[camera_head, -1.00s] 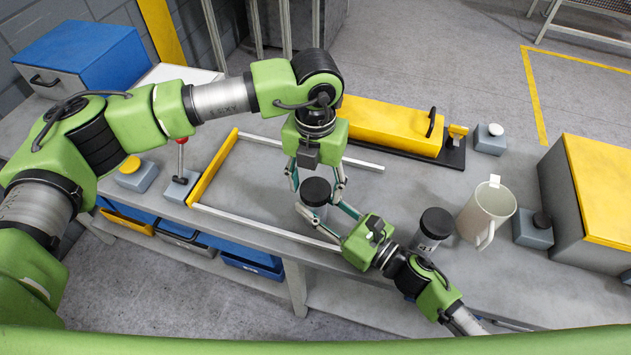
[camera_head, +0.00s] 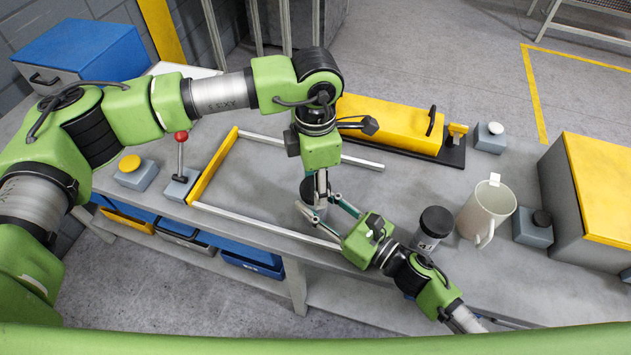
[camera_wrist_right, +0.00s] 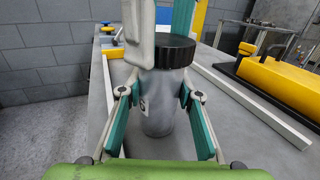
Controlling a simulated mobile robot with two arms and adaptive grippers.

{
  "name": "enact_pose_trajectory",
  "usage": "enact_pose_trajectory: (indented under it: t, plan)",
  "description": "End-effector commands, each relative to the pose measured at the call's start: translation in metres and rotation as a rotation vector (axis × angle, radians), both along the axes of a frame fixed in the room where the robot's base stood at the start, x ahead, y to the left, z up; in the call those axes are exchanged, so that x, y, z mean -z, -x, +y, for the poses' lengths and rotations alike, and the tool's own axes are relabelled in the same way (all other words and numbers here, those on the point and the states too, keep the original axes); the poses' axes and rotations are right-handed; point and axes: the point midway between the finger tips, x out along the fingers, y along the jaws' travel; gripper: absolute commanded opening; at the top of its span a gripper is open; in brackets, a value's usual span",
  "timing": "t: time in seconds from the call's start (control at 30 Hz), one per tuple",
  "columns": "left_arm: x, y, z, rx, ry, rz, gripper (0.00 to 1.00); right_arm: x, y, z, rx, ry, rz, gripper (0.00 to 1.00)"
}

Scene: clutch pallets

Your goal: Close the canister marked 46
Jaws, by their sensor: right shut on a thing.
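A grey canister (camera_wrist_right: 158,105) with a black ribbed lid (camera_wrist_right: 177,51) stands upright in the middle of the right wrist view. Only part of its label shows, and I cannot read a number. My right gripper (camera_head: 318,211) is shut around the canister's body from the front right. My left gripper (camera_head: 320,190) points down at the lid from above. In the right wrist view its fingers stand at the lid, one in front and one behind. I cannot tell whether they press on it. In the head view the left gripper hides part of the lid.
A second dark-lidded canister (camera_head: 432,229) stands right of my right gripper, near a white mug (camera_head: 486,210). A yellow-and-white frame (camera_head: 212,168) lies left. A yellow block (camera_head: 392,121) is behind. A grey box with a yellow top (camera_head: 600,185) stands right.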

Motion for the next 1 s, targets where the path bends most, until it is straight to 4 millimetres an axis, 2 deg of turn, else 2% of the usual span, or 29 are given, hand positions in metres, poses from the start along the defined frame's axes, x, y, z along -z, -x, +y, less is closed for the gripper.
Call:
enact_pose_trajectory:
  t: [0.03,0.1,0.47,0.8,1.0]
  plan:
    - [0.000,0.000,0.000,-0.002,0.000,-0.001,0.48,0.000,0.000,0.000,0.000,0.000,0.000,0.00]
    - [0.000,0.000,0.000,-0.002,0.000,-0.001,0.60,0.000,0.000,0.000,0.000,0.000,0.000,0.00]
    - [-0.002,0.000,0.000,-0.004,0.000,-0.001,0.60,0.000,0.000,0.000,0.000,0.000,0.000,0.00]
    - [-0.041,-0.001,0.000,-0.003,0.001,-0.002,0.60,0.000,0.000,0.000,0.000,0.000,0.000,0.00]
    - [-0.045,0.000,0.000,-0.003,-0.001,0.000,0.60,0.000,0.000,0.000,0.000,0.000,0.000,0.00]
